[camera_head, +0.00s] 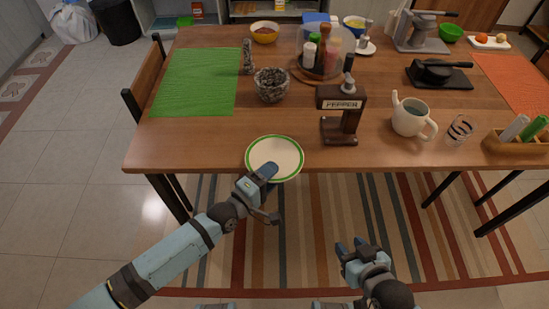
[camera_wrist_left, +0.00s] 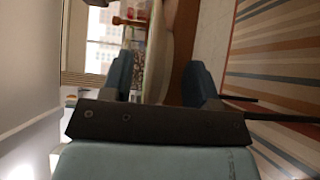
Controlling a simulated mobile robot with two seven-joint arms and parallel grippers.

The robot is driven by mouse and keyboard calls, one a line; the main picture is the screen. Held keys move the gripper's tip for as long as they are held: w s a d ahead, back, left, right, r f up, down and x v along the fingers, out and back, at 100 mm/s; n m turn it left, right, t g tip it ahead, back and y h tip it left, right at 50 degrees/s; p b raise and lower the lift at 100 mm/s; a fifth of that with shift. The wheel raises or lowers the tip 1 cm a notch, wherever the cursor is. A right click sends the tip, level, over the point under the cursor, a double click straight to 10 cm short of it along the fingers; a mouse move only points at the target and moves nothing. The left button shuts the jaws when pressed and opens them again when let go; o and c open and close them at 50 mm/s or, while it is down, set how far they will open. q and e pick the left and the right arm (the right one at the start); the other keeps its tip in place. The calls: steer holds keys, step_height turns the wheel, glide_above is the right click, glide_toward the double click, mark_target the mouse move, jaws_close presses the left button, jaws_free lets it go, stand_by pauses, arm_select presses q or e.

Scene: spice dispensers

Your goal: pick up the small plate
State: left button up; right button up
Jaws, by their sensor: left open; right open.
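The small plate (camera_head: 286,146), white with a green rim, lies at the front edge of the wooden table. Its front rim appears to reach over the edge. My left gripper (camera_head: 271,190) is at that rim, with one finger over the front of the plate and the other lower, in front of the table. In the left wrist view the pale plate (camera_wrist_left: 158,50) shows edge-on between the open fingers of the left gripper (camera_wrist_left: 160,75); contact cannot be told. My right gripper (camera_head: 350,246) is open and empty, in front of the table and over the striped rug.
A pepper dispenser (camera_head: 342,115) stands right of the plate and a glass bowl (camera_head: 271,86) behind it. A green placemat (camera_head: 197,82) lies to the left. A teapot (camera_head: 410,118) and a glass (camera_head: 459,130) stand further right. The table's front left is clear.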

steer(key=shift+r, duration=0.1)
arm_select(q)
jaws_close()
steer(key=shift+r, duration=0.2)
step_height(320, 180, up, 19)
steer(key=p, duration=0.5)
steer(key=w+a+r+n+t+y, duration=0.1)
steer(key=w+a+n+t+y, duration=0.2)
steer(key=a, duration=0.5)
steer(key=w+a+r+n+y, duration=0.1)
steer(key=w+a+n+y, duration=0.15)
steer(key=a+y, duration=0.35)
steer(key=w+a+r+n+t+y, duration=0.1)
steer(key=a+n+t+y, duration=0.15)
steer(key=a, duration=0.65)
steer(key=s+r+p, duration=0.2)
steer(key=r+p, duration=0.6)
steer(key=r, duration=0.1)
steer(key=s+r+y+p, duration=0.1)
steer(key=s+r+p, duration=0.1)
steer(key=r+p, duration=0.6)
steer(key=shift+s+a+r+n, duration=0.25)
steer(key=shift+s+r+n, duration=0.15)
steer(key=shift+r, duration=0.4)
arm_select(e)
step_height(320, 180, up, 15)
steer(key=s+d, duration=0.1)
steer(key=shift+d+r, duration=0.2)
steer(key=shift+d, duration=0.05)
